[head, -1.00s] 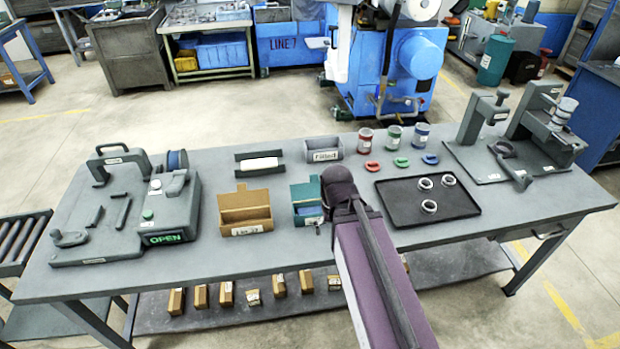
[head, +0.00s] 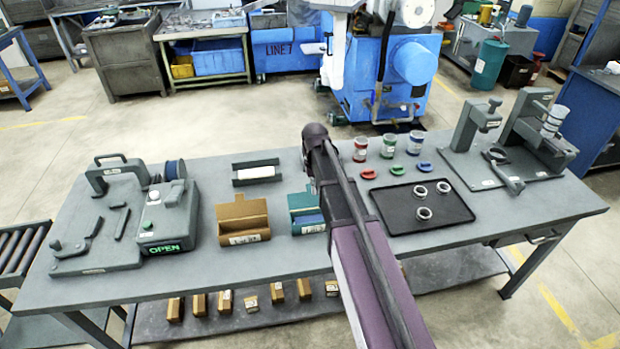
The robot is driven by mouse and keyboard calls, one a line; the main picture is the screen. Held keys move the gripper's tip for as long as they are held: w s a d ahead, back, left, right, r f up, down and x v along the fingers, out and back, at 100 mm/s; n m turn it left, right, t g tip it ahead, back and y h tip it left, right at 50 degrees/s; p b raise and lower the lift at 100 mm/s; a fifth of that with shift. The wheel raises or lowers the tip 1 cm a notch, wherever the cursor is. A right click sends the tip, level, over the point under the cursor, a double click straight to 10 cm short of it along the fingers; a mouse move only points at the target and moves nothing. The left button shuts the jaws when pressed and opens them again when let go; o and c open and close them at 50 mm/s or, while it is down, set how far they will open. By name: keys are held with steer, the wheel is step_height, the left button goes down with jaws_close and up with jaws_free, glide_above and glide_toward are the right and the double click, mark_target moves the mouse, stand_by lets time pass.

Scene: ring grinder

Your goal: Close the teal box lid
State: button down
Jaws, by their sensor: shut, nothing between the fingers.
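The teal box (head: 297,229) stands near the middle of the table, left of my arm. Its lid (head: 301,200) stands raised at the back, so the box is open, and blue contents show inside. A pale label is on its front. My arm crosses the box's right side and hides part of it. My gripper (head: 311,185) is shut and empty; only a small grey part shows at the arm's left edge, close to the lid in the picture. I cannot tell whether it touches the lid.
An open brown box (head: 243,237) stands left of the teal box. Behind it is a holder with a white roll (head: 257,172). A black tray (head: 452,214) with rings, and red, green and blue cups, lie right of my arm. A machine (head: 170,213) showing OPEN is at left.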

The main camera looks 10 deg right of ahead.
mark_target(312, 195)
steer(key=w+r+g+p, duration=0.1)
steer(key=w+r, duration=0.1)
steer(key=w, duration=1.3)
steer(key=shift+r+g+p, duration=0.3)
steer(key=shift+r+p, duration=0.05)
steer(key=shift+f, duration=0.15)
steer(key=b+x, duration=1)
steer(key=shift+s+r+p, duration=1.3)
steer(key=shift+s+p, duration=0.05)
steer(key=shift+s, duration=0.25)
steer(key=shift+s+r+t+p, duration=0.2)
steer(key=shift+t+p, duration=0.1)
steer(key=shift+t, duration=0.25)
steer(key=shift+s+r+t+p, duration=0.1)
steer(key=shift+s+t+p, duration=0.15)
steer(key=shift+t, duration=0.3)
